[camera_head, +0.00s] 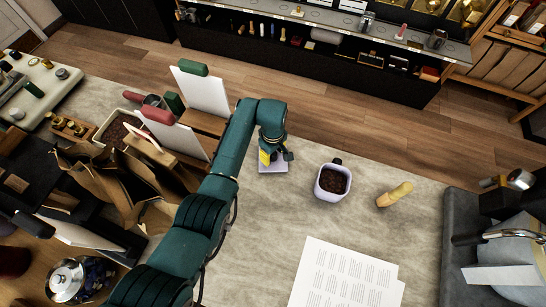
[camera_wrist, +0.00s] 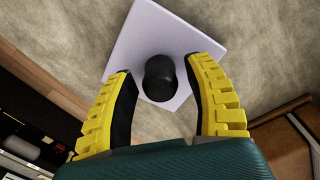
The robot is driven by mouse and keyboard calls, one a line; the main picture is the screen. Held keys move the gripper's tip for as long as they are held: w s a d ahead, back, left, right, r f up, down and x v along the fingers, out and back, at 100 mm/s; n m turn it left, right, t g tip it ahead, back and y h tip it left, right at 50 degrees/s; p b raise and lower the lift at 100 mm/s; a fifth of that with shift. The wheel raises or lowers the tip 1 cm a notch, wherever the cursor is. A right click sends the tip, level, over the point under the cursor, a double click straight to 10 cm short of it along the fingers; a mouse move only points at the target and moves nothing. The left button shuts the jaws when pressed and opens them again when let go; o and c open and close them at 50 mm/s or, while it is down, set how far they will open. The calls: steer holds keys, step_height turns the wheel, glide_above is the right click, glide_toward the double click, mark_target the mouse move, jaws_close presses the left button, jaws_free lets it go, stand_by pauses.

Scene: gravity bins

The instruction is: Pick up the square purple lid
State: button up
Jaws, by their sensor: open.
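The square purple lid (camera_wrist: 187,43) lies flat on the counter in the wrist view, pale lilac with a round black knob (camera_wrist: 160,77) at its middle. In the head view the lid (camera_head: 273,167) shows only in part under my gripper (camera_head: 271,153). In the wrist view my gripper (camera_wrist: 165,95) is open. Its two yellow-and-black fingers stand on either side of the knob, with a gap visible on both sides. How high the fingertips are above the lid is hard to tell.
A pale purple square container (camera_head: 320,192) with dark contents stands right of the lid. A yellowish tapered object (camera_head: 395,195) and printed sheets (camera_head: 345,275) lie further right. White boards (camera_head: 204,92) and a brown paper bag (camera_head: 110,185) stand left. Counter between lid and container is clear.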

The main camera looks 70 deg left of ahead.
jaws_close()
steer(key=shift+r, duration=0.15)
steer(key=shift+r+p, duration=0.9)
steer(key=shift+p, duration=0.15)
steer(key=shift+r+p, duration=2.35)
steer(key=shift+r, duration=0.1)
